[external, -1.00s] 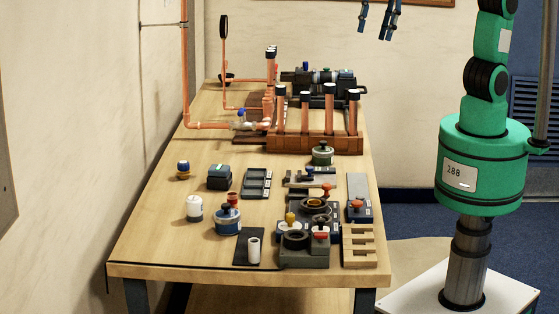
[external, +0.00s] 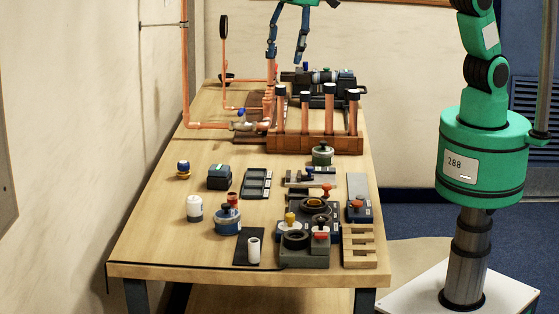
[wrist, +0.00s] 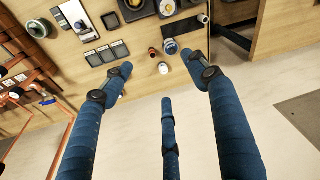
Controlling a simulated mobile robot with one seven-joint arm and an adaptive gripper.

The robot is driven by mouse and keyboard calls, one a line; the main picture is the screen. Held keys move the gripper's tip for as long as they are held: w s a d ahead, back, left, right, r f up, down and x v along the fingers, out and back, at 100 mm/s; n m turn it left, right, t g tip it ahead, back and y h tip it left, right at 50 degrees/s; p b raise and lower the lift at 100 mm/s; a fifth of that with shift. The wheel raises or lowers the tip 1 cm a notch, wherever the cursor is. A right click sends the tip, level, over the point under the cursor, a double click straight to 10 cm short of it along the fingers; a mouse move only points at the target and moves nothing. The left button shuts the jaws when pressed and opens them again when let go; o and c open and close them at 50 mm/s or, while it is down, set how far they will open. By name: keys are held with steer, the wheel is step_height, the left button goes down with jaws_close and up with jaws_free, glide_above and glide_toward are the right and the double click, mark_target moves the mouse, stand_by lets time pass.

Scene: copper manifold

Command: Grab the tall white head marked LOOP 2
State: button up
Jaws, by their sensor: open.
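Two white pieces could be the tall head: a white cylinder with a dark band (external: 194,209) at the table's left, and a plain white cylinder (external: 254,250) on a dark mat at the near edge. No LOOP 2 lettering can be read. In the wrist view the banded one (wrist: 163,68) shows between my fingers but well beyond them, and the plain one (wrist: 203,18) is at upper right. My gripper (external: 287,55) is open and empty, high above the back of the table, far from both. It also shows in the wrist view (wrist: 158,68), its blue fingers spread.
Upright copper pipes on a wooden block (external: 315,144) stand under and near my gripper. A blue-and-white pot (external: 228,220) and a small red piece (external: 232,198) stand close to the banded cylinder. The wall borders the table's left. Bare wood (external: 150,240) is free at front left.

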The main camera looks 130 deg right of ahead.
steer(key=w+d+f+p, duration=0.1)
steer(key=w+d+f, duration=0.4)
steer(key=w+f, duration=0.25)
steer(key=m+g+p, duration=0.2)
steer(key=p, duration=0.1)
glide_above(194, 198)
step_height(194, 198, down, 21)
steer(key=shift+d+f, duration=0.2)
step_height(194, 198, down, 8)
steer(key=shift+f, duration=0.25)
steer(key=shift+a+f, duration=0.1)
steer(key=shift+f, duration=0.05)
steer(key=shift+a+f+p, duration=0.15)
steer(key=shift+f+p, duration=0.15)
steer(key=shift+f, duration=2.2)
